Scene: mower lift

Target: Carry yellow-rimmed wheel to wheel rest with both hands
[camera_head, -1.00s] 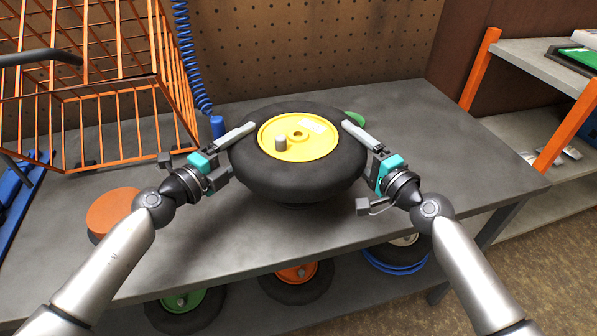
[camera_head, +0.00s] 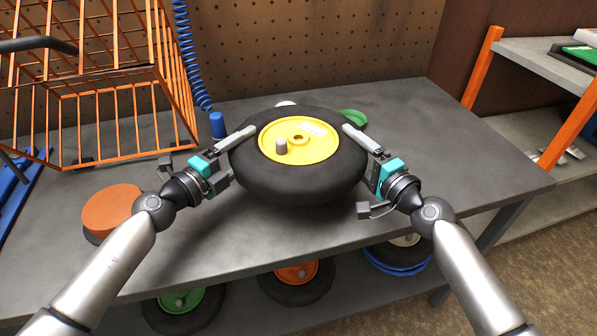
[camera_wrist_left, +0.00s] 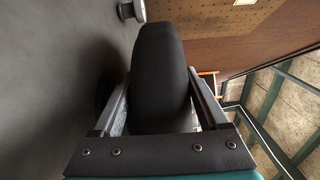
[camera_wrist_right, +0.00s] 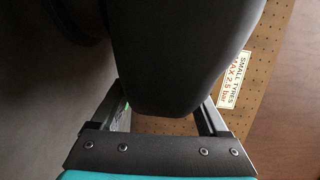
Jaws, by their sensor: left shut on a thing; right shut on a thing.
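The yellow-rimmed wheel is a thick black tyre (camera_head: 299,187) with a yellow hub (camera_head: 318,149), lying flat, hub up. It appears held just above the grey workbench. My left gripper (camera_head: 240,140) is shut on the tyre's left side, and my right gripper (camera_head: 358,138) on its right side. The tyre shows between the fingers in the left wrist view (camera_wrist_left: 160,85) and the right wrist view (camera_wrist_right: 175,60). I cannot make out the wheel rest; the wheel hides the bench beneath it.
A green round piece (camera_head: 353,117) and a white piece (camera_head: 286,103) show behind the wheel. An orange disc (camera_head: 112,207) and an orange wire basket (camera_head: 120,120) are at left. Wheels with green (camera_head: 183,299) and orange (camera_head: 297,270) hubs sit below. The bench (camera_head: 460,150) is clear at right.

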